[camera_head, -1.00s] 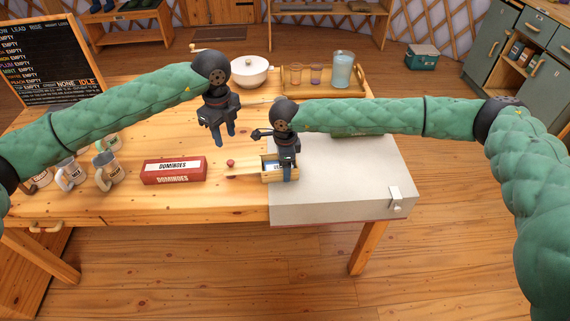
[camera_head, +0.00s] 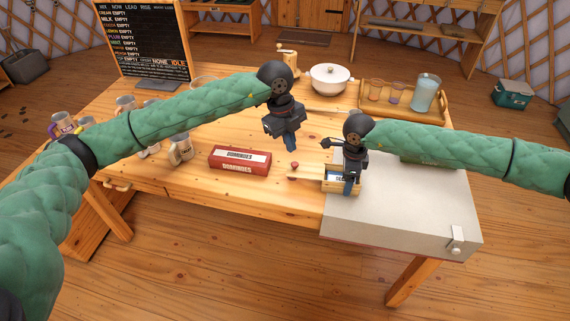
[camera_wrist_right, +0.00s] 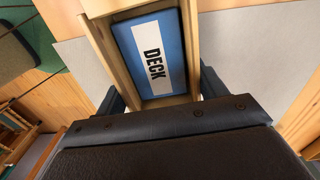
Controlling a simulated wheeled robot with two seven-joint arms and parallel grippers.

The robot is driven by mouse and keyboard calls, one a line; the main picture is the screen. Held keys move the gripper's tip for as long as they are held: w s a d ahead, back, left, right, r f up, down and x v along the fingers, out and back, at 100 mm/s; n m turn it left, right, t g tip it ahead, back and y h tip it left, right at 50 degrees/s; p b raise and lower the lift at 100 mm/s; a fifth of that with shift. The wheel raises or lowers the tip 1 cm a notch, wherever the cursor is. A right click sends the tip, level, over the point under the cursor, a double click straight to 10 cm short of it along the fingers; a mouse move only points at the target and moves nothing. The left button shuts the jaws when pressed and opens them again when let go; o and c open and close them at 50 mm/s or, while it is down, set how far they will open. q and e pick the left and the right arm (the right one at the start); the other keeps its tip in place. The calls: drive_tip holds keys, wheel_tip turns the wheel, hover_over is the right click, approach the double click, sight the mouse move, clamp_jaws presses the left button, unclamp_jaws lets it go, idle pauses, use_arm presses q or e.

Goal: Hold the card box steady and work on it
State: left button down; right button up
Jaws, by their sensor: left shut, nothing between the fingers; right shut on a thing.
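The card box (camera_head: 328,187) is a small open wooden box on the left edge of the pale case top. A blue deck marked DECK (camera_wrist_right: 149,55) lies inside it. My right gripper (camera_head: 347,186) is shut on the card box, with its dark blue fingers on either side of the wooden walls in the wrist view. A wooden strip (camera_head: 304,178) sticks out left of the box, with a small red ball (camera_head: 293,166) just behind it. My left gripper (camera_head: 290,148) is shut and empty, above the table behind and left of the box.
A red DOMINOES box (camera_head: 240,160) lies left of the card box. Several mugs (camera_head: 180,148) stand farther left. A white pot (camera_head: 330,78) and a wooden tray (camera_head: 385,108) are at the back. The pale case (camera_head: 400,210) has bare room on top.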

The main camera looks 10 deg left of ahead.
sight(317, 175)
use_arm(q)
drive_tip(key=s+a+f+t+h, duration=0.15)
drive_tip(key=s+a+h, duration=0.3)
drive_tip(key=a, duration=0.65)
drive_tip(key=shift+n+h, duration=0.4)
drive_tip(key=shift+h, duration=0.15)
drive_tip(key=x, duration=0.9)
drive_tip(key=shift+w+f, duration=0.25)
drive_tip(key=shift+w+d, duration=1)
drive_tip(key=shift+d, duration=0.15)
drive_tip(key=shift+w+d, duration=0.45)
drive_tip(key=d, duration=0.8)
